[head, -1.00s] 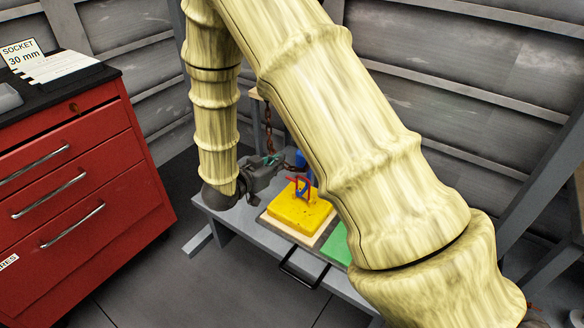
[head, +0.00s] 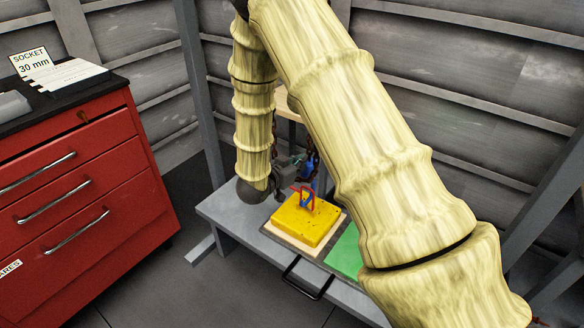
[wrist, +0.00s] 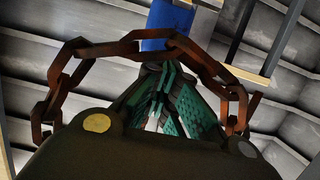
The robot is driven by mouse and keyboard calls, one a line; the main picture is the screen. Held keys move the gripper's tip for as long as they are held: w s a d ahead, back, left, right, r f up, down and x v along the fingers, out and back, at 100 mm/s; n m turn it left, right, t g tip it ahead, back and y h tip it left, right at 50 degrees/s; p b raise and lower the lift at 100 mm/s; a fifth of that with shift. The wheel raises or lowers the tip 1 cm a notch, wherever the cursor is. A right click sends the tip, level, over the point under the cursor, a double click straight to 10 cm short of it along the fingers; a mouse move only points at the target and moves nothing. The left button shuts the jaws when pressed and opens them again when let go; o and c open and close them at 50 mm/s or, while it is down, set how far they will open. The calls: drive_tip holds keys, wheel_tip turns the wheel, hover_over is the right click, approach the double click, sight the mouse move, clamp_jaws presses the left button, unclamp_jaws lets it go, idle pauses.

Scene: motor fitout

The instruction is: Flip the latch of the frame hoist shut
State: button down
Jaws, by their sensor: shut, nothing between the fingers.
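In the head view my gripper (head: 298,163) is small and partly hidden behind my arm, beside a blue part and the dark hoist chain (head: 312,158). The wrist view shows its green-padded fingers (wrist: 158,85) brought together with nothing between them. The rusty chain (wrist: 125,48) of the frame hoist arches across the wrist view around the fingers; whether it touches them I cannot tell. A blue block (wrist: 167,25) shows just beyond the fingertips. I cannot make out the latch clearly in either view.
A yellow block (head: 296,224) with a red and blue piece (head: 305,196) on it sits on the grey bench (head: 232,212), near my gripper. A green mat (head: 346,254) lies to its right. A red drawer cabinet (head: 70,190) stands at the left. Floor between is clear.

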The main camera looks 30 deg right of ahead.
sight(298, 180)
drive_tip(key=shift+s+a+f, duration=0.2)
drive_tip(key=shift+a+f, duration=0.3)
drive_tip(key=shift+f, duration=0.35)
drive_tip(key=shift+s+a+f, duration=0.2)
drive_tip(key=shift+a+f, duration=0.25)
drive_tip(key=shift+f, duration=0.4)
drive_tip(key=shift+d, duration=0.15)
drive_tip(key=shift+f, duration=0.1)
